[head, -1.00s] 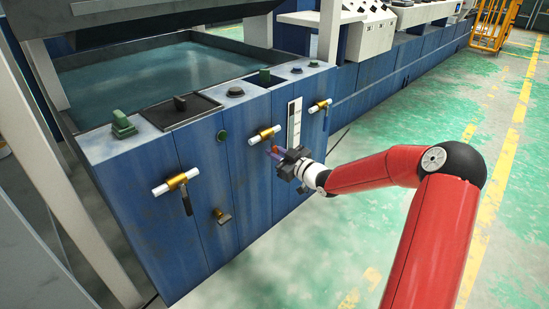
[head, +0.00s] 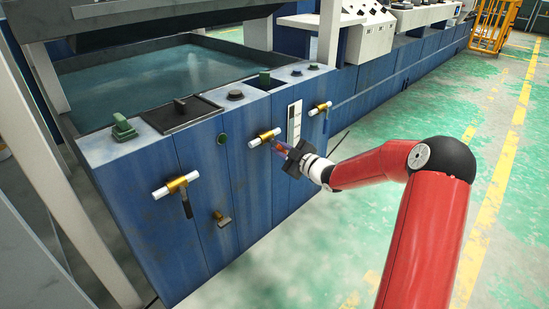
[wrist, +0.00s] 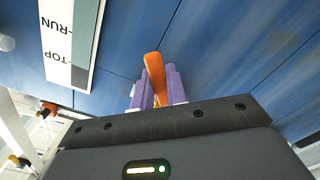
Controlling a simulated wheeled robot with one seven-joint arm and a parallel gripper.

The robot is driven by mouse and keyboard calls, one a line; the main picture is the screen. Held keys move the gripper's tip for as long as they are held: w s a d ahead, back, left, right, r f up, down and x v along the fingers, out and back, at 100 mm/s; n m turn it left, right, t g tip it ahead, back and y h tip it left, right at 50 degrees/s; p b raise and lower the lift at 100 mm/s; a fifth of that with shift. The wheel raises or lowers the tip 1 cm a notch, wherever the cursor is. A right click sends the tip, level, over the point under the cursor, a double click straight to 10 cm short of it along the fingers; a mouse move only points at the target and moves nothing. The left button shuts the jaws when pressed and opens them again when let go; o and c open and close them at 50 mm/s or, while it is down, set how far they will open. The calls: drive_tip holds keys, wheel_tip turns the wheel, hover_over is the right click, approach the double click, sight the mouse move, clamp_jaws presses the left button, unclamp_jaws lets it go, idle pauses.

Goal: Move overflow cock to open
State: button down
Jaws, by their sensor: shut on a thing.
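My gripper (head: 284,149) is at the front of the blue cabinet, at the middle one of the cocks with white pipe ends and brass bodies (head: 264,137). In the wrist view the purple fingers of my gripper (wrist: 157,88) are shut on an orange handle (wrist: 153,66), one on each side of it. The handle's upper end sticks out past the fingertips. In the head view the fingers hide most of the handle, and its exact angle is hard to tell.
A white label strip (head: 294,122) is right of the held cock; its wrist view (wrist: 72,40) shows "RUN" and "TOP" lettering. Other cocks sit at left (head: 177,183) and right (head: 319,108). A small tap (head: 222,218) is lower. Green floor at right is free.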

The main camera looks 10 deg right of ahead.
drive_tip(key=n, duration=0.1)
drive_tip(key=d+r+n, duration=0.1)
drive_tip(key=n, duration=0.1)
drive_tip(key=shift+w+r+n, duration=0.2)
drive_tip(key=shift+w+n, duration=0.1)
drive_tip(key=shift+w, duration=0.05)
drive_tip(key=n, duration=0.1)
drive_tip(key=r+n, duration=0.1)
drive_tip(key=n, duration=0.1)
drive_tip(key=shift+w+d+r+n, duration=0.25)
drive_tip(key=shift+d+r+n, duration=0.05)
drive_tip(key=shift+r, duration=0.1)
drive_tip(key=shift+r+n, duration=0.6)
drive_tip(key=shift+n, duration=0.6)
drive_tip(key=c, duration=1.3)
unclamp_jaws()
